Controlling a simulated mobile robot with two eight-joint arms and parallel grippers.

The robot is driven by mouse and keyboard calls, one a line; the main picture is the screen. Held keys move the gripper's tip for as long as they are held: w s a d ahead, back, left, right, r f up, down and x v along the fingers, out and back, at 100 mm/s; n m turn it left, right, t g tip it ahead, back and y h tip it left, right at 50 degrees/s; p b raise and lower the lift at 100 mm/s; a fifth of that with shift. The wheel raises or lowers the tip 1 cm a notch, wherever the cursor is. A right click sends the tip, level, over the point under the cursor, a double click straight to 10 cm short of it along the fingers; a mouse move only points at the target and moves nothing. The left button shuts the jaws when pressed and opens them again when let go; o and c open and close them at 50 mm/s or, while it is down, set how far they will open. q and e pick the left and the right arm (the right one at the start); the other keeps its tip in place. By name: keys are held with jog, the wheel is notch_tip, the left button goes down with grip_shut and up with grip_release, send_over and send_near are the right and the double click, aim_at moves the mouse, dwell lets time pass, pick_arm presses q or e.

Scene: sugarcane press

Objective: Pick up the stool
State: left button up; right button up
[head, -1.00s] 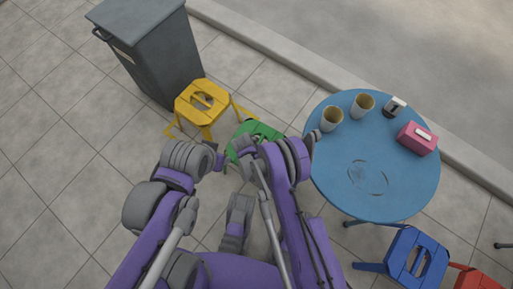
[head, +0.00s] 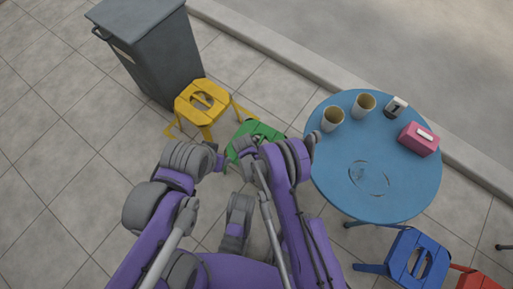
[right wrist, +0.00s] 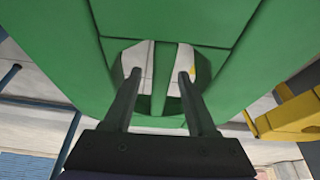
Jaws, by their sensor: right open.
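The green stool (head: 262,131) stands on the paving between the yellow stool and the blue table, partly hidden behind my arms in the head view. In the right wrist view its green seat (right wrist: 75,50) fills most of the picture. The seat has an opening split by a narrow green bar (right wrist: 165,75). My right gripper (right wrist: 160,78) is open, with one finger on each side of this bar. A gap shows between the fingers and the bar. My left arm reaches in beside the stool, but I cannot make out its gripper.
The yellow stool (head: 203,101) stands close behind the green one, near a grey bin (head: 150,50). The blue table (head: 405,185) is to the right, with two cups, a pink box (head: 418,139) and a small dispenser. Blue (head: 417,258) and red (head: 478,281) stools stand at lower right.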

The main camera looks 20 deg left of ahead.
grip_shut()
dwell(1.4)
